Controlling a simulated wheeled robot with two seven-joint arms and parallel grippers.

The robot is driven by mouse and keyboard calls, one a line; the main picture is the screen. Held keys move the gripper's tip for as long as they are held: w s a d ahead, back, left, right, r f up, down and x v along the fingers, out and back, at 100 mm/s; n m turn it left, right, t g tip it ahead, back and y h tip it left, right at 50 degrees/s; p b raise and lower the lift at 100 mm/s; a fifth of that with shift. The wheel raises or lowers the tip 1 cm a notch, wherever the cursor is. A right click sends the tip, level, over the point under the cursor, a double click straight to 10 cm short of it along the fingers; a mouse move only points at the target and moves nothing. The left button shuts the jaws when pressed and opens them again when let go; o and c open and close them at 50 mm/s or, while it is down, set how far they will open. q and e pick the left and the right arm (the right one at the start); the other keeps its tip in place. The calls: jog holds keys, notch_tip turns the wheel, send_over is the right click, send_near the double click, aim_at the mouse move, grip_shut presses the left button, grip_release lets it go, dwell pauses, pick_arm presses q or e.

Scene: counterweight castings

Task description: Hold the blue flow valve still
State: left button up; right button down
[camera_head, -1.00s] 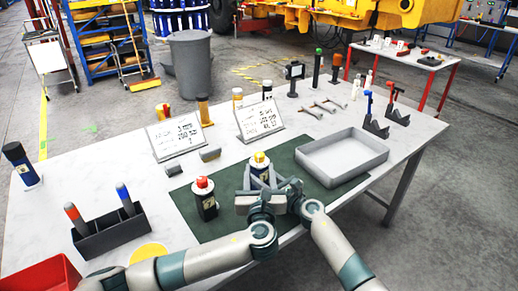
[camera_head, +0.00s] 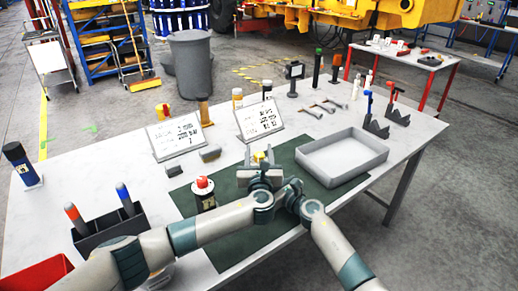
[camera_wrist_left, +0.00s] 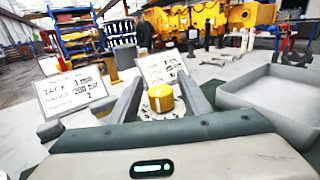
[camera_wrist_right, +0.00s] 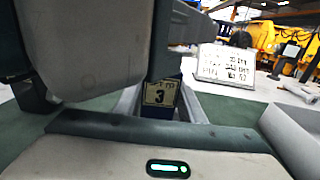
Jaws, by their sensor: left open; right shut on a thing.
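The blue flow valve has a dark blue body (camera_wrist_right: 165,78) with a "3" label and a yellow cap (camera_wrist_left: 161,98). It stands upright on the green mat (camera_head: 226,248). In the head view only its yellow cap (camera_head: 258,157) shows clearly; my left gripper and arm hide the body. My right gripper (camera_wrist_right: 160,105) is shut on the body, low down. My left gripper (camera_head: 260,155) is open above it, fingers on either side of the cap; I cannot tell whether they touch it.
A grey tray (camera_head: 343,160) lies to the right. Two sign cards (camera_head: 175,138) (camera_head: 259,120) stand behind. A dark rack (camera_head: 108,229) and a red bin (camera_head: 38,278) are at the left.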

pick_arm(q)
jog(key=shift+w, duration=1.05)
jog(key=c, duration=1.1)
jog(key=shift+o, duration=0.2)
jog(key=shift+m+h, duration=0.3)
jog(key=shift+h, duration=0.1)
jog(key=shift+d+m+g+h, duration=0.2)
jog(key=shift+m+h, duration=0.5)
jog(key=shift+h, duration=0.35)
jog(key=shift+d+m+g+h, duration=0.1)
jog(key=shift+d+m+h, duration=0.1)
jog(key=shift+m+h, duration=0.7)
jog(key=shift+s+d+m+g+h, duration=0.1)
jog(key=shift+d+m+g+h, duration=0.2)
jog(key=shift+h, duration=0.45)
jog(key=shift+s+d+m+g+h, duration=0.1)
jog(key=shift+m+g+h, duration=0.15)
jog(key=shift+m+h, duration=0.35)
jog(key=shift+s+d+m+g+h, duration=0.15)
jog(key=shift+m+g+h, duration=0.1)
jog(key=shift+h, duration=0.65)
jog(key=shift+w, duration=0.1)
